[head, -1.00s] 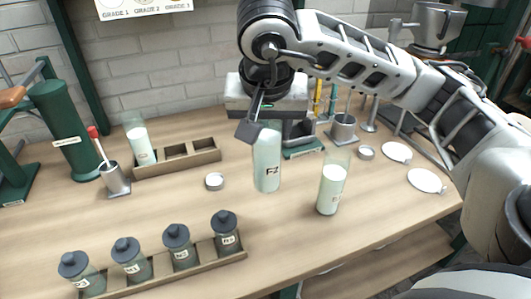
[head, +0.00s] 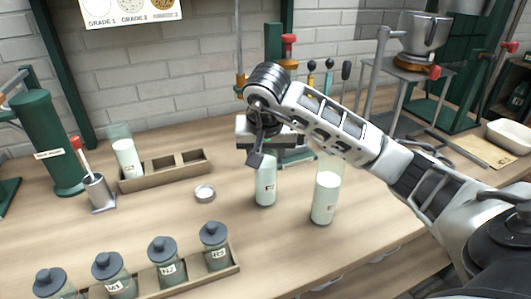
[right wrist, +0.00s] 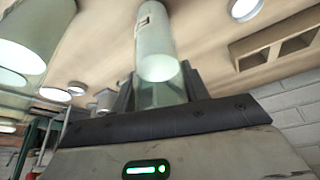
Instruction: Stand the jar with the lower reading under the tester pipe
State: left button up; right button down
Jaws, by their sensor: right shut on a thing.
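My right gripper (head: 258,155) is shut on the upper part of a clear jar of pale green-white liquid (head: 265,186), which hangs upright below it. Its label, starting with F, faces the head camera. The right wrist view shows this jar (right wrist: 160,55) between the fingers. I cannot tell whether its base touches the table. A second, similar jar (head: 325,197) stands to the right, label unreadable. A third jar (head: 126,158) stands in the left compartment of a wooden rack. The tester stand behind my right gripper is largely hidden by the arm. My left gripper is out of view.
The rack (head: 165,177) has two empty compartments. A small round dish (head: 204,194) lies left of the held jar. Several dark-lidded jars (head: 165,261) stand in a front tray. A metal cup (head: 99,193) and green cylinder (head: 60,145) are at left. Bare table lies in front of the held jar.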

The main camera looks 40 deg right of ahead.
jog(key=shift+r, duration=0.1)
jog(key=c, duration=0.7)
grip_release()
jog(key=shift+f, duration=0.2)
